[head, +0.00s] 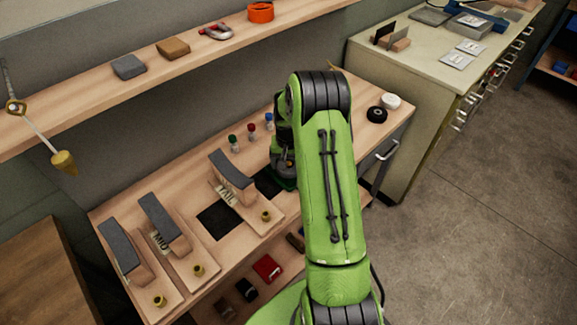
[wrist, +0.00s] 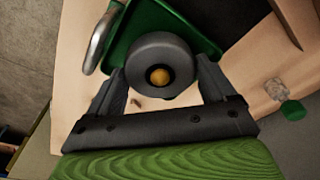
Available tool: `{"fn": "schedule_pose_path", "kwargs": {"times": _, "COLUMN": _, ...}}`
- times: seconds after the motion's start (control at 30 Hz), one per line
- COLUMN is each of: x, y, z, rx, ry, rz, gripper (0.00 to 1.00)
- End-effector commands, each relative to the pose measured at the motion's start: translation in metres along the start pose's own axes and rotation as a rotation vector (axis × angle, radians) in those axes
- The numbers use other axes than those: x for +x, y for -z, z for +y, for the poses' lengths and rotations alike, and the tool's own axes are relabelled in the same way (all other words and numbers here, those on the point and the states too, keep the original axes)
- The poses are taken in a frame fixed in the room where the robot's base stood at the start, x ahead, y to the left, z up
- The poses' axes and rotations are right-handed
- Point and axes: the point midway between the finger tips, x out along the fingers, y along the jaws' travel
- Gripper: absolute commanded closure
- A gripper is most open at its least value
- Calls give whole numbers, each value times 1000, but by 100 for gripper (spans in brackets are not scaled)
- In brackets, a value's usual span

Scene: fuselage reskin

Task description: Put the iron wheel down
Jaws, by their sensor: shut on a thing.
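The iron wheel (wrist: 137,68) is a dark grey disc with a brass-coloured centre, seen in the wrist view. My gripper (wrist: 162,82) is shut on it, one finger on each side. The wheel is over a green tray (wrist: 128,25); I cannot tell whether it touches the tray.
Wooden stands with grey curved tops (head: 161,222) and brass knobs fill the bench's left. Small capped bottles (head: 251,132) stand at its back. Black and white round items (head: 376,114) lie at the right end. A shelf (head: 90,95) overhangs behind. A metal handle (wrist: 101,40) is near the tray.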

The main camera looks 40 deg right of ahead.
Motion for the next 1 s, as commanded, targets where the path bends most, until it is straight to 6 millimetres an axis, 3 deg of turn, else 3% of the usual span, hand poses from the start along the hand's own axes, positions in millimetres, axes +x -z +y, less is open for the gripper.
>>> {"fn": "schedule_pose_path", "kwargs": {"times": 0.07, "x": 13, "y": -1, "z": 0, "rx": 0, "ry": 0, "rz": 0, "gripper": 83}}
{"fn": "schedule_pose_path", "kwargs": {"times": 0.4, "x": 16, "y": -1, "z": 0, "rx": 0, "ry": 0, "rz": 2, "gripper": 83}}
{"fn": "schedule_pose_path", "kwargs": {"times": 0.43, "x": 17, "y": -2, "z": 0, "rx": 0, "ry": 0, "rz": 0, "gripper": 13}}
{"fn": "schedule_pose_path", "kwargs": {"times": 0.5, "x": 16, "y": -2, "z": 0, "rx": 0, "ry": 0, "rz": 0, "gripper": 3}}
{"fn": "schedule_pose_path", "kwargs": {"times": 0.8, "x": 10, "y": -1, "z": 0, "rx": 0, "ry": 0, "rz": 0, "gripper": 0}}
{"fn": "schedule_pose_path", "kwargs": {"times": 0.87, "x": 0, "y": 0, "z": 0, "rx": 0, "ry": 1, "rz": 4, "gripper": 0}}
{"fn": "schedule_pose_path", "kwargs": {"times": 1.0, "x": -38, "y": 0, "z": 0, "rx": 0, "ry": 1, "rz": 7, "gripper": 0}}
